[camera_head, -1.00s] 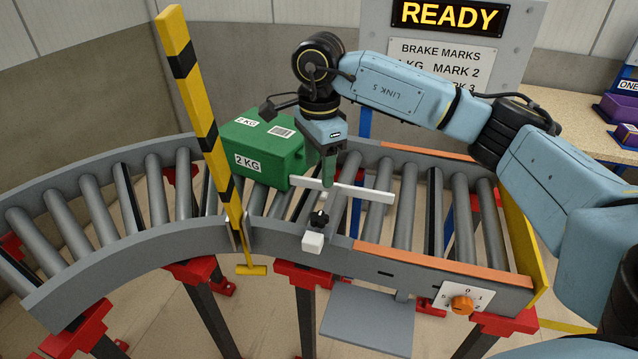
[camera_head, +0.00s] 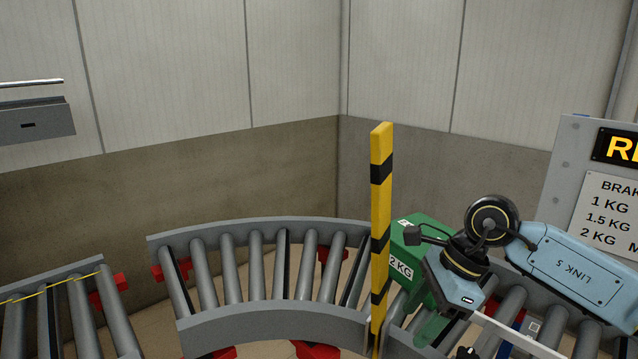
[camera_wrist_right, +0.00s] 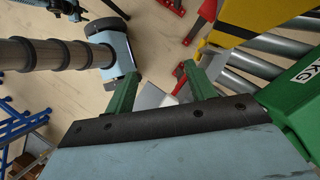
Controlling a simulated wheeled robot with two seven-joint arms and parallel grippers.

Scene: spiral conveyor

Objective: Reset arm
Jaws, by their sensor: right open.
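My right gripper (camera_head: 432,328) hangs fingers-down over the roller conveyor (camera_head: 285,325), in front of part of the green 2 KG box (camera_head: 400,245). In the right wrist view its two green fingers (camera_wrist_right: 162,88) stand apart with nothing held between them. The green box also shows at the right edge of that view (camera_wrist_right: 300,105), beside the gripper; I cannot tell whether they touch. My right arm comes in from the right in the head view. My left gripper is in neither view.
A yellow-black striped post (camera_head: 381,190) stands upright just left of the box. A white bar (camera_head: 515,333) lies right of the gripper. A sign board (camera_head: 575,150) stands at the right. The curved rollers left of the post are empty.

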